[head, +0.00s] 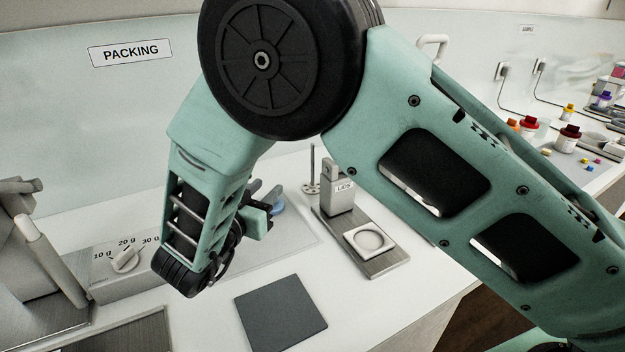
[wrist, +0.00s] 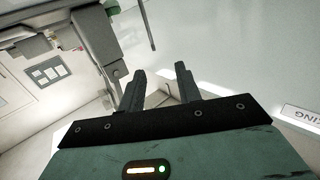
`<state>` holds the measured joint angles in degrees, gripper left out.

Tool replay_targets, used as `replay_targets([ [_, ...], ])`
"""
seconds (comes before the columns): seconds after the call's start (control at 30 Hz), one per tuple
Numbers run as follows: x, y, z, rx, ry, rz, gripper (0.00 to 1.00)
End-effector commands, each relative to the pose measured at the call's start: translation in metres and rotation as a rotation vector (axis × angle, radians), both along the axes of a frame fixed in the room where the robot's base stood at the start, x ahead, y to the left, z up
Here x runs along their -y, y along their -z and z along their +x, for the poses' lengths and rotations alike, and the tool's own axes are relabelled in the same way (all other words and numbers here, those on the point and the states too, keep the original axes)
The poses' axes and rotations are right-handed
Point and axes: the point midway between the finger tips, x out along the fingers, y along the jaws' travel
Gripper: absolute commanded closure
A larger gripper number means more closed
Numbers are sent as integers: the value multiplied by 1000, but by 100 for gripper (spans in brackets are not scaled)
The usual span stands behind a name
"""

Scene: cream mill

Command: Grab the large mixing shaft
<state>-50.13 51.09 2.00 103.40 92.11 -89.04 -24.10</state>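A thin grey upright rod (head: 312,163) on a small round foot stands on the counter behind the lids device in the head view. It may be a mixing shaft, but I cannot tell whether it is the large one. My gripper (head: 266,206) is above the counter, left of this rod, and partly hidden by my own wrist. In the wrist view my gripper (wrist: 160,74) has its two dark fingers apart, with nothing between them. A thin dark rod (wrist: 146,24) shows beyond the fingers at the top of the wrist view; I cannot tell what it belongs to.
A device labelled LIDS (head: 340,190) stands right of my gripper. A dark square mat (head: 281,312) lies in front. A dosing unit with a dial (head: 125,260) is at left. Jars (head: 568,139) stand far right.

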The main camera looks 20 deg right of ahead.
Motion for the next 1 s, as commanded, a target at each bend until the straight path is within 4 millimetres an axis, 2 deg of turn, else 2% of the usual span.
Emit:
replay_targets([
  [0.17,10,-1,-5,26,73,-58,66],
  [0.7,82,-3,68,27,74,-58,66],
  [1.0,95,-2,82,27,72,-57,66],
])
